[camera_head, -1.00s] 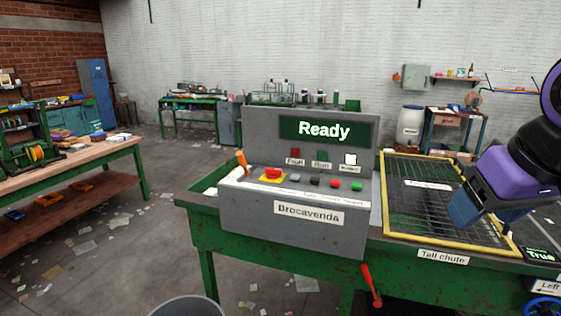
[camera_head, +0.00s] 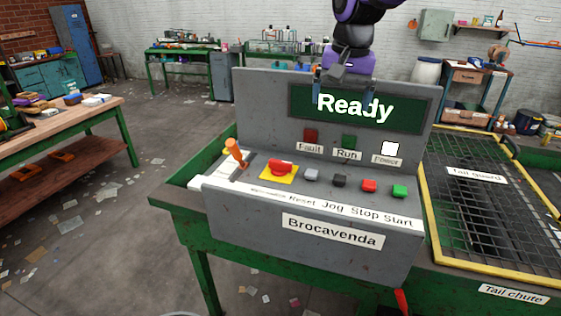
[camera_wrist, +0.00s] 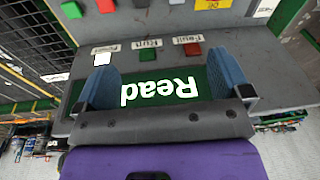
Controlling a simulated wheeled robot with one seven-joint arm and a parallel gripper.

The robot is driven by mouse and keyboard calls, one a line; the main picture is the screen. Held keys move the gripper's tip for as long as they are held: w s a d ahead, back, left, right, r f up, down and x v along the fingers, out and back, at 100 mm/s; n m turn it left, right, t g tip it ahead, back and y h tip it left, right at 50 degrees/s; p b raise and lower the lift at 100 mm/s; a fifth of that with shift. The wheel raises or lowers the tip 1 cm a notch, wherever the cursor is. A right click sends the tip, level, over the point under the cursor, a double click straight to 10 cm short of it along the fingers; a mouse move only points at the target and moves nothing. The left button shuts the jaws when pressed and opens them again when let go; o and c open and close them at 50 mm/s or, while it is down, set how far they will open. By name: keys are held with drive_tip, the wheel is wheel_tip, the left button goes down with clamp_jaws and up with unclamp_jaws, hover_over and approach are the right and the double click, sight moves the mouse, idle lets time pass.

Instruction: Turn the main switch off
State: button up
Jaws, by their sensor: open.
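The grey control panel (camera_head: 262,215) labelled Brocavenda carries an orange-handled lever (camera_head: 235,152) at its left end, tilted up to the left. Beside it is a red knob (camera_head: 281,167) on a yellow plate (camera_head: 270,177); the small label below is unreadable. I cannot tell for certain which is the main switch. The screen (camera_head: 300,108) reads Ready and the white Power lamp (camera_head: 390,148) is bright. My gripper (camera_head: 343,92) is open and empty in front of the screen, pointing down, above the buttons and touching none. The wrist view shows its two fingers apart (camera_wrist: 163,78).
Reset, Jog, Stop (camera_head: 369,186) and Start (camera_head: 400,191) buttons line the panel. A red handle (camera_head: 401,300) hangs below its front edge. The yellow-framed tail guard (camera_head: 480,170) is to the right. A wooden bench (camera_head: 85,125) stands left, with open floor between.

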drive_tip(key=m+g, duration=0.1)
drive_tip(key=g, duration=0.1)
hover_over(280, 161)
wheel_tip(280, 161, down, 10)
drive_tip(key=r, duration=0.1)
drive_tip(key=f, duration=0.1)
wheel_tip(280, 161, down, 11)
drive_tip(key=shift+r, duration=0.15)
drive_tip(key=shift+c, duration=0.3)
drive_tip(key=c, duration=0.9)
